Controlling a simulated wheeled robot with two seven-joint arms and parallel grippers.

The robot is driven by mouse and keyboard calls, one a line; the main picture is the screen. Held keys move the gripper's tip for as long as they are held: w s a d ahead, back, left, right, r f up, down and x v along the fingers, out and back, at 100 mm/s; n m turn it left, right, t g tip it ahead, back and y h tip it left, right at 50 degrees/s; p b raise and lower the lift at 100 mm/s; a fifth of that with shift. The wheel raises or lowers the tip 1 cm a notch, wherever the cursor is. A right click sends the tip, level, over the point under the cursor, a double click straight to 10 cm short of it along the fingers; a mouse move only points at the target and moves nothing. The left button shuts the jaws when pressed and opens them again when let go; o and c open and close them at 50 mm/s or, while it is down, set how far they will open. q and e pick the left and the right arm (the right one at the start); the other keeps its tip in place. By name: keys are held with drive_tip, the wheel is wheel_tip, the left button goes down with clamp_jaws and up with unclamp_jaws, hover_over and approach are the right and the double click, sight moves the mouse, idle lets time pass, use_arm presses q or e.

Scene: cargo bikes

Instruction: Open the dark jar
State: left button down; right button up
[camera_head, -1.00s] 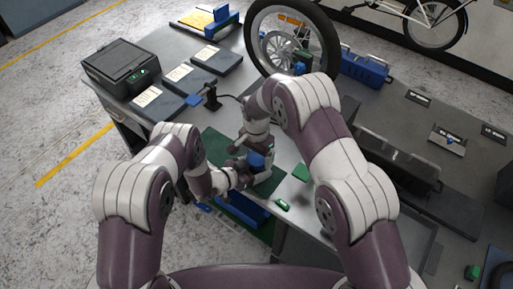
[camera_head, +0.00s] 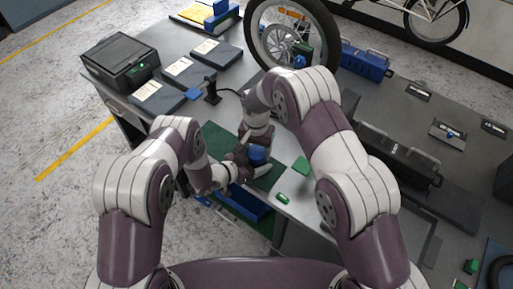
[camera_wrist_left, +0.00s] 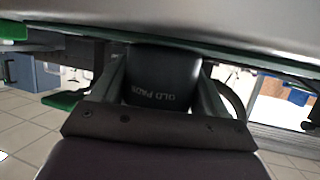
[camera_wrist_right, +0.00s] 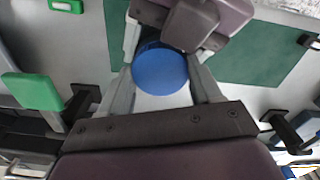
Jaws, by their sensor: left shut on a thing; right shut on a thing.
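The dark jar (camera_wrist_left: 160,75) stands between my left fingers in the left wrist view. Its lettering "OLD PADS" appears upside down. Its round blue lid (camera_wrist_right: 160,72) lies between my right fingers in the right wrist view and also shows in the head view (camera_head: 257,154). My left gripper (camera_head: 240,168) is shut on the jar's body from the left side. My right gripper (camera_head: 257,141) comes from above and is shut on the lid. Much of the jar is hidden by the grippers in the head view.
A green mat (camera_head: 216,137) lies under the work area on the grey bench.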

drive_tip(key=o, duration=1.2)
drive_tip(key=shift+r, duration=2.35)
drive_tip(key=shift+c, duration=0.4)
wheel_tip(320, 180, up, 3)
drive_tip(key=m, duration=0.2)
drive_tip(key=shift+f+m, duration=0.2)
drive_tip(key=shift+m, duration=0.1)
drive_tip(key=shift+r+m, duration=0.2)
drive_tip(key=shift+m, duration=0.2)
wheel_tip(320, 180, down, 8)
drive_tip(key=shift+r, duration=0.15)
drive_tip(key=c, duration=1.1)
drive_tip(key=n, duration=0.3)
